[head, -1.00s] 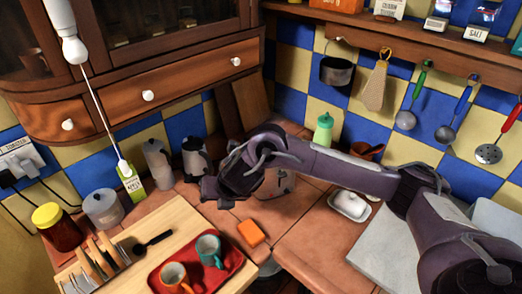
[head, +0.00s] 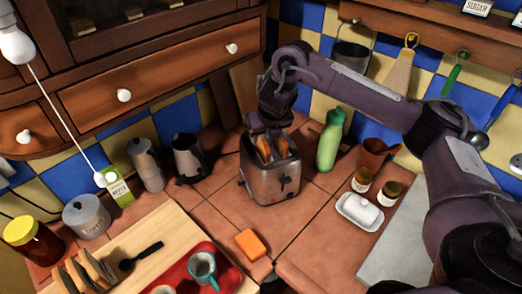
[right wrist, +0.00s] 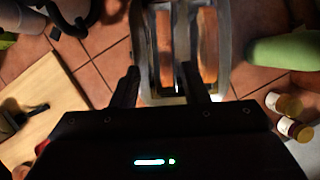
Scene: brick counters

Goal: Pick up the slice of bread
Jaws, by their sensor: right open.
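Two browned slices of bread stand upright in the slots of the metal toaster (head: 268,181): a left slice (head: 264,149) and a right slice (head: 281,146). My right gripper (head: 270,127) is above the toaster, pointing down, close over the slices; the head view does not show its fingers clearly. In the right wrist view, my right gripper (right wrist: 160,82) is open and empty, its fingers apart at the toaster's near end. The left slice (right wrist: 166,38) lies ahead between the finger lines, and the right slice (right wrist: 208,45) lies further right.
A green bottle (head: 330,143) stands right of the toaster, with small jars and a white butter dish (head: 359,212) beyond. A dark jug (head: 188,157) stands left. An orange sponge (head: 251,243) lies in front; the tiles between are clear.

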